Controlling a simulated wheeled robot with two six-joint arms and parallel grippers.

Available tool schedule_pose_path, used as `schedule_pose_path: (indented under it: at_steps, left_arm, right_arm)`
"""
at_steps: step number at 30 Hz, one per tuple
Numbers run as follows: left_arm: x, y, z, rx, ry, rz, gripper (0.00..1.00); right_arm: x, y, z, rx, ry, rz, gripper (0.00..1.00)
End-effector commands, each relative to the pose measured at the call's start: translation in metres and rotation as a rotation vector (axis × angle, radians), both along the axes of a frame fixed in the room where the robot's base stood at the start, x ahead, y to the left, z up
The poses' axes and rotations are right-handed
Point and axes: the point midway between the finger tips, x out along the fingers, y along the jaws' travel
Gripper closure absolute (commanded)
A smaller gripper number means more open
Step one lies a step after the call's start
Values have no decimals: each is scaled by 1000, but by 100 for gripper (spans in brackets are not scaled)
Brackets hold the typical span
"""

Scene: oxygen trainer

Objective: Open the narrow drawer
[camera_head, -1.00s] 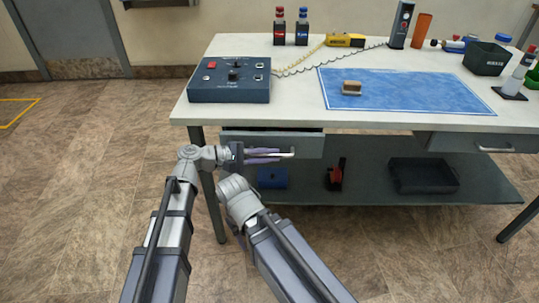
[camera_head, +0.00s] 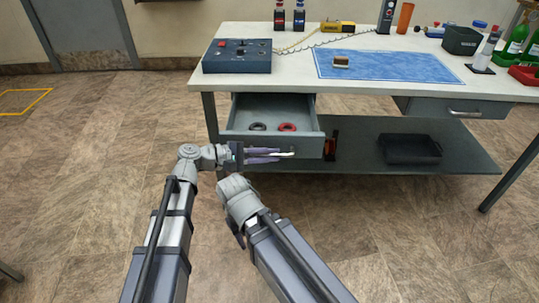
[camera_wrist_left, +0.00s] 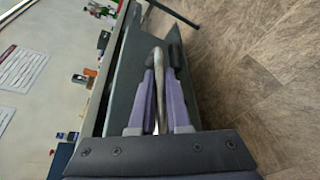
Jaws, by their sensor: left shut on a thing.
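The narrow drawer (camera_head: 268,147), under the left end of the workbench, stands pulled out. Its grey front panel faces me, and a black ring (camera_head: 257,127) and a red ring (camera_head: 288,127) lie inside. My left gripper (camera_head: 278,155) is at the drawer front, shut on the pale bar handle (camera_head: 291,154). In the left wrist view, the handle (camera_wrist_left: 158,75) runs between the two purple fingers of the gripper (camera_wrist_left: 161,85).
The workbench (camera_head: 293,69) holds a control box (camera_head: 238,57) and a blue mat (camera_head: 400,67) with a small block (camera_head: 340,62). Another drawer (camera_head: 445,107) is closed at right. A dark tray (camera_head: 410,149) sits on the lower shelf (camera_head: 455,157). Floor in front is free.

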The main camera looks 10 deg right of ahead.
Motion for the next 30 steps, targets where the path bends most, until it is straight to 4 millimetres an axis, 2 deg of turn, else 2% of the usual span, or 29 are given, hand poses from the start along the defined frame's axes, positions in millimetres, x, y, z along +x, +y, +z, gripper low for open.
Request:
schedule_pose_path:
  at_steps: [8, 9, 17, 25, 30]
  left_arm:
    - [0, 0, 0, 0, 0, 1, 100]
    - [0, 0, 0, 0, 0, 1, 83]
    - [0, 0, 0, -1, 1, 1, 55]
    - [0, 3, 1, -1, 1, 2, 55]
    - [-1, 25, 7, -1, 1, 4, 55]
  right_arm:
    - [0, 0, 0, 0, 0, 0, 50]
    - [0, 0, 0, 0, 0, 0, 50]
    - [0, 0, 0, 0, 0, 0, 50]
    - [0, 0, 1, 0, 0, 0, 50]
    - [0, 0, 7, 0, 0, -1, 50]
